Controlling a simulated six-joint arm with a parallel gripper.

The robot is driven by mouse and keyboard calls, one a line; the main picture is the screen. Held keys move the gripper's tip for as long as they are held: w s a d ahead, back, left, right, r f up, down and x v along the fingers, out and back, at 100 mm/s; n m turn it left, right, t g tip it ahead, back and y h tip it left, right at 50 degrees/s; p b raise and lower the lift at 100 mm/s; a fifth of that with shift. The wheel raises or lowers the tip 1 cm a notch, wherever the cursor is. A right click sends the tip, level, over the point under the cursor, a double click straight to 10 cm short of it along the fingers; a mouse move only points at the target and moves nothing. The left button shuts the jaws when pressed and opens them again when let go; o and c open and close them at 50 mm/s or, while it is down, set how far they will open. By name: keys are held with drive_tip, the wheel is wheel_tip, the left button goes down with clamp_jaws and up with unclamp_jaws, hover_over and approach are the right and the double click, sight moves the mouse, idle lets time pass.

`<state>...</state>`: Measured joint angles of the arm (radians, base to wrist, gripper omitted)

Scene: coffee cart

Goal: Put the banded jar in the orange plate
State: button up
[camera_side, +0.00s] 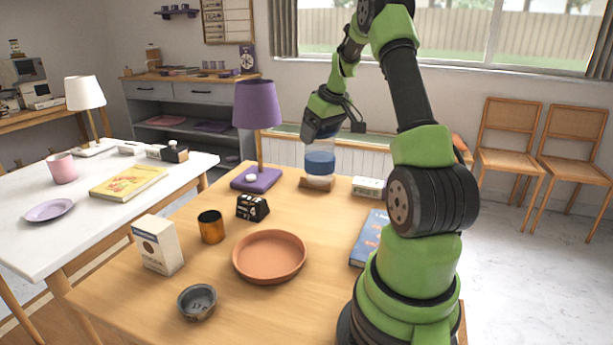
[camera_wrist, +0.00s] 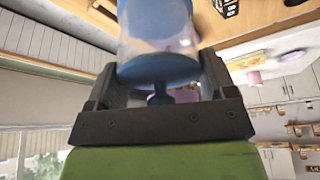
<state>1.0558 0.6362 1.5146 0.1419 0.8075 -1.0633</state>
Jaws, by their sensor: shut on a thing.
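The banded jar (camera_side: 320,163) is clear with a wide blue band and is upright near the far edge of the wooden table. My gripper (camera_side: 322,137) is over it from above, shut on its upper part. In the wrist view the jar (camera_wrist: 158,45) fills the space between the two fingers of my gripper (camera_wrist: 158,88). The jar's base is at a small wooden block or stand (camera_side: 317,184); I cannot tell whether it touches it. The orange plate (camera_side: 270,262) is a round, shallow terracotta dish, empty, in the front middle of the table.
A purple lamp (camera_side: 257,105) stands left of the jar. A black card holder (camera_side: 252,207), copper cup (camera_side: 211,227), white box (camera_side: 158,245) and grey bowl (camera_side: 197,302) are left of the plate. A blue book (camera_side: 369,238) lies right. Bare tabletop (camera_side: 311,216) separates jar and plate.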

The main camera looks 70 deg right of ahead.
drive_tip(key=w+a+r+n+g+y, duration=0.1)
drive_tip(key=w+a+n+y, duration=0.15)
drive_tip(key=a+n, duration=0.7)
drive_tip(key=w+a+n+y, duration=0.1)
drive_tip(key=a+n+y, duration=0.35)
drive_tip(key=a, duration=0.75)
wheel_tip(320, 180, down, 10)
drive_tip(key=n+h, duration=0.1)
drive_tip(key=n, duration=0.1)
drive_tip(key=shift+w+a+r+g, duration=0.15)
drive_tip(key=shift+g, duration=0.15)
drive_tip(key=o, duration=1.6)
